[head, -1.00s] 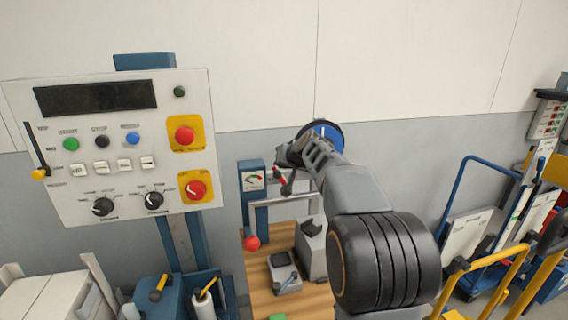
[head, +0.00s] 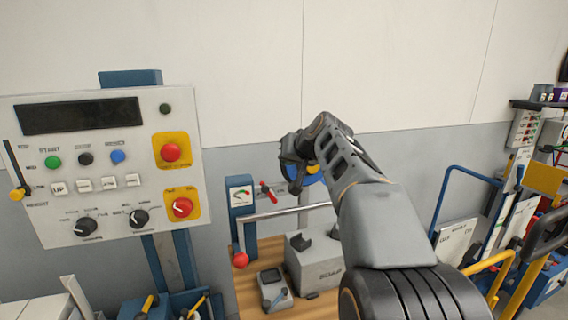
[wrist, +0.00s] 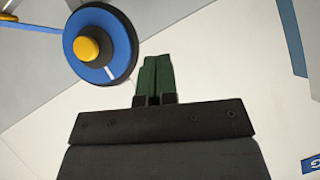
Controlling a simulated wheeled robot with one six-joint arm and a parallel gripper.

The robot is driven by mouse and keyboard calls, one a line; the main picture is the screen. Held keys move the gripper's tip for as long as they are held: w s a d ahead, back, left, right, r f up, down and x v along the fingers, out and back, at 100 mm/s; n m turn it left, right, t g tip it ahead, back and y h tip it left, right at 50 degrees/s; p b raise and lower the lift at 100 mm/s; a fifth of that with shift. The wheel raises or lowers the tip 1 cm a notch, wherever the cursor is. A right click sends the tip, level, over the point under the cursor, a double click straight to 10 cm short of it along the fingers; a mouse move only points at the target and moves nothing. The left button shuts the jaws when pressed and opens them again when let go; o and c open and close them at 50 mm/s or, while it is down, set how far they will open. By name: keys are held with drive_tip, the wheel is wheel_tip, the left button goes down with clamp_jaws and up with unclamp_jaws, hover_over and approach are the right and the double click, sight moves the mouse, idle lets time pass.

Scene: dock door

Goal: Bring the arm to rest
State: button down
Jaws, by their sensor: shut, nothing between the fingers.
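My gripper (wrist: 154,80) shows in the wrist view with its two green fingers together and nothing between them. In the head view my arm reaches up from the lower right, and my gripper (head: 291,160) is at its far end, seen small and dark in front of the wall. Its fingertips are hard to make out there. A blue disc with a yellow hub (wrist: 88,47) lies up and left of the fingers in the wrist view, apart from them. In the head view the disc is mostly hidden behind my arm.
A control panel (head: 100,200) with buttons and knobs stands at the left. A wooden bench (head: 250,290) below my arm holds a grey block (head: 312,262) and a small device (head: 274,290). Yellow and blue carts (head: 500,270) stand at the right. The upper wall is clear.

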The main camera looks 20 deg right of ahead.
drive_tip(key=shift+s+r, duration=0.1)
drive_tip(key=shift+s, duration=0.05)
idle(0.5)
drive_tip(key=s+f+m+g, duration=0.1)
drive_tip(key=s+f+g, duration=0.2)
drive_tip(key=f, duration=0.6)
drive_tip(key=s+a+f+n+g, duration=0.2)
drive_tip(key=s+a+f, duration=0.4)
drive_tip(key=s+f, duration=0.2)
drive_tip(key=s+a+f+n+g+h, duration=0.1)
drive_tip(key=s+a+f+n+g, duration=0.1)
drive_tip(key=s+a+f, duration=0.5)
drive_tip(key=s+f, duration=0.1)
drive_tip(key=s, duration=0.4)
drive_tip(key=shift+a+f+n+g, duration=0.15)
drive_tip(key=shift+f+n+g, duration=0.15)
drive_tip(key=shift+f+n, duration=0.1)
